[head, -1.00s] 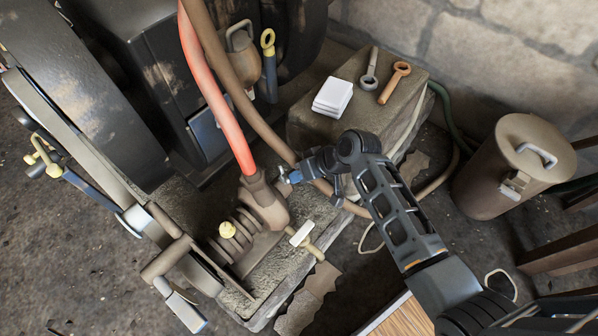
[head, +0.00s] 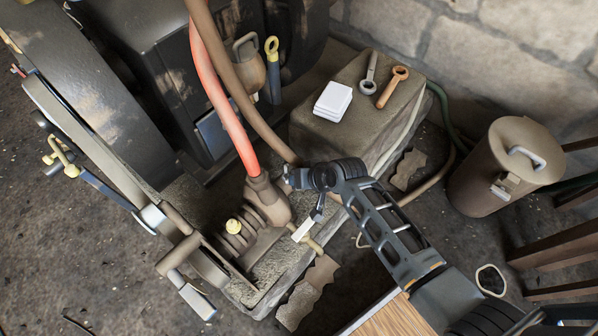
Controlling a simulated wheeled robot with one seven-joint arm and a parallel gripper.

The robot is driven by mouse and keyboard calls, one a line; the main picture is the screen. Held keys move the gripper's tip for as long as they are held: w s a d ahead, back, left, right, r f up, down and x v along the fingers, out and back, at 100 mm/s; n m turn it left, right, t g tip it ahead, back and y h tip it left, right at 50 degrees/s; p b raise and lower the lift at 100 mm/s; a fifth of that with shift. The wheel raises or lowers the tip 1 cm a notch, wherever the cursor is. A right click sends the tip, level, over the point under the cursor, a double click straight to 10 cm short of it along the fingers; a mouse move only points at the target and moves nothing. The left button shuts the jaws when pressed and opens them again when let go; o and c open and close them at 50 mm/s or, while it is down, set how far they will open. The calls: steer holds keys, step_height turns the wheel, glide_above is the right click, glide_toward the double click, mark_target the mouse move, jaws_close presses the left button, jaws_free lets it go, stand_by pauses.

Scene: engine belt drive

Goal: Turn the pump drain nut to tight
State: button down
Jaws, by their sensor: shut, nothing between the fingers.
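The pump (head: 268,200) is a rusty brown body at the lower end of the red hose. A fitting with a pale crossbar (head: 302,232) on a brass-coloured stem sticks out from its lower right side; it seems to be the drain nut, but no tight or loose mark can be read. My gripper (head: 318,213) is small and dark in the head view. It points down beside the upper right end of the crossbar, shut and empty. Whether it touches the bar cannot be told. A yellow knob (head: 233,226) sits on the pump's left part.
A stone block (head: 340,130) behind my arm bears a white stack (head: 333,101) and two wrenches, one grey (head: 369,80) and one orange (head: 394,86). A lidded brown can (head: 503,170) stands at the right. The red hose (head: 222,100) and a brown hose rise behind the pump.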

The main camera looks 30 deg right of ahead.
steer(key=shift+a+p, duration=0.3)
steer(key=shift+p, duration=0.1)
steer(key=shift+a, duration=0.2)
steer(key=shift+s+r+p, duration=0.1)
steer(key=shift+r+p, duration=0.05)
steer(key=shift+p, duration=0.15)
